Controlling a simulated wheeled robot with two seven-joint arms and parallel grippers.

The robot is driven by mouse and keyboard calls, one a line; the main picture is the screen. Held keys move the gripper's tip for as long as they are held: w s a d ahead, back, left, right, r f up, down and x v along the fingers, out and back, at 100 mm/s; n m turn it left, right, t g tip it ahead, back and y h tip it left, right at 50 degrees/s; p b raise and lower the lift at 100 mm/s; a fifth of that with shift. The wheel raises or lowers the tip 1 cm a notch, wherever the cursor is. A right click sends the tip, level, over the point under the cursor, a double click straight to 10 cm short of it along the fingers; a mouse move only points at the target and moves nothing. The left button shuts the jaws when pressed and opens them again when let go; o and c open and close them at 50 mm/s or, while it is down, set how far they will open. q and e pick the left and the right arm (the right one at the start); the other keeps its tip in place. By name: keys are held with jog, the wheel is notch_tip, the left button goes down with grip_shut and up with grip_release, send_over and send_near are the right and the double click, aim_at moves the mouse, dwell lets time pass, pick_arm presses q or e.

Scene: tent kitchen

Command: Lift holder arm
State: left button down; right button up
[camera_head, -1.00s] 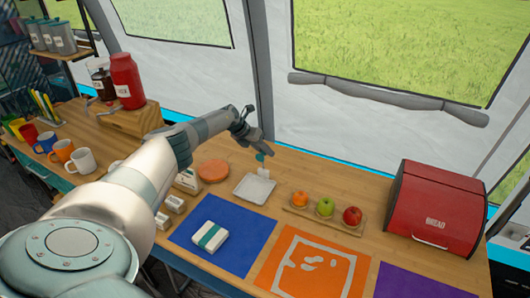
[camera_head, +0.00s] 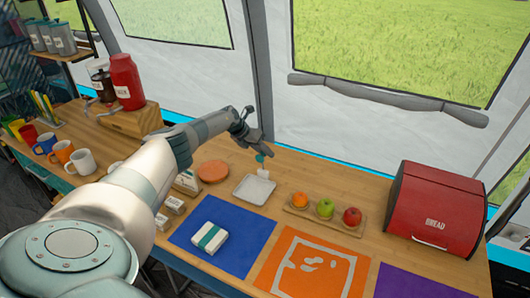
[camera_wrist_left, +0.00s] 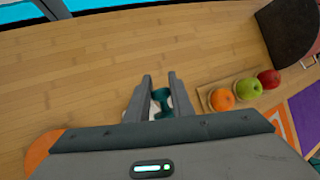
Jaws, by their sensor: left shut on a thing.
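The holder's small teal arm (camera_head: 261,157) stands over a small white part (camera_head: 263,173) at the back edge of the pale square tray (camera_head: 254,189). My left gripper (camera_head: 262,153) reaches in from the left, above the tray. In the left wrist view, the two grey fingers (camera_wrist_left: 160,92) point forward with the teal arm (camera_wrist_left: 162,98) between them, and they are shut on it. A little white shows behind the teal piece there. The gripper body hides most of the holder and tray in that view. My right gripper is not in view.
Right of the tray, a wooden board (camera_head: 324,221) bears an orange, a green apple and a red apple. A red bread box (camera_head: 436,207) stands farther right. An orange-brown disc (camera_head: 212,171) lies left of the tray. A wrapped white block (camera_head: 210,237) lies on the blue mat (camera_head: 242,222).

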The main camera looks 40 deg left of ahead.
pick_arm(q)
jog(key=shift+a+f, duration=0.1)
